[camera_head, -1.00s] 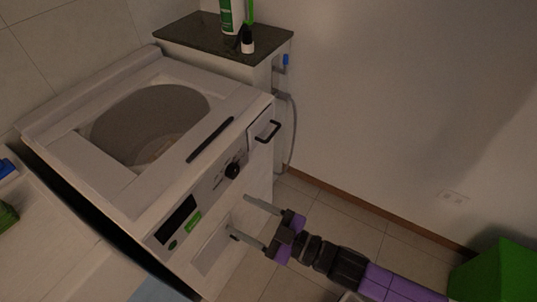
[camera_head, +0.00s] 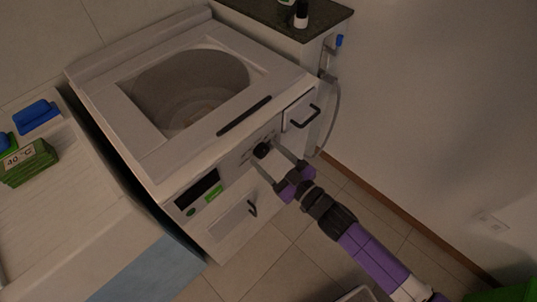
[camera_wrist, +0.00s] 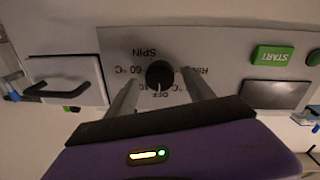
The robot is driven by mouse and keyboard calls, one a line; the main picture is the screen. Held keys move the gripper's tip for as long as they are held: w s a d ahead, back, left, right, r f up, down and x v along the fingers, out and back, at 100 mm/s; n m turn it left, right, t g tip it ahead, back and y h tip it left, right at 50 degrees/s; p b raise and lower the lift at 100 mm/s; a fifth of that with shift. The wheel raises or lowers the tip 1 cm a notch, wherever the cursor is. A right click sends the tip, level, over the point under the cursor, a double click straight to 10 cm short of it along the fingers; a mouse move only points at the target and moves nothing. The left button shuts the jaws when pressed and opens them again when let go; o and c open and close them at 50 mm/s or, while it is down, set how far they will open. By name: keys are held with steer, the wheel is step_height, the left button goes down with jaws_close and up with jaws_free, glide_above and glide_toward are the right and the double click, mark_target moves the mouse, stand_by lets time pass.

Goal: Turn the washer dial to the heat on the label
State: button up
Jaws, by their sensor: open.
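The washer (camera_head: 133,137) has a round black dial (camera_head: 262,150) on its front panel; the dial also shows in the wrist view (camera_wrist: 159,75). Words around it appear upside down: SPIN, 60 °C, part of RIN, OFF and a partly hidden °C mark. A pale mark on the dial seems to face OFF. The label (camera_head: 19,158) reads 40 °C on a green block (camera_head: 38,168) at the left. My gripper (camera_head: 267,157) is open, its fingers on either side of the dial, also in the wrist view (camera_wrist: 162,80); contact is unclear.
A green START button (camera_wrist: 272,56) and dark display (camera_wrist: 275,94) lie beside the dial. A black drawer handle (camera_head: 304,117) is on its other side. Blue objects (camera_head: 36,115) lie near the label.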

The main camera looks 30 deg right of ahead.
steer(key=shift+w, duration=0.15)
steer(key=shift+c, duration=0.4)
jaws_close()
steer(key=n+b, duration=0.1)
steer(key=n, duration=0.4)
steer(key=shift+f+n, duration=0.1)
steer(key=shift+n, duration=0.2)
steer(key=shift+a+n+y, duration=0.1)
steer(key=shift+n+y, duration=0.2)
steer(key=shift+n, duration=1.9)
steer(key=shift+o, duration=0.4)
jaws_free()
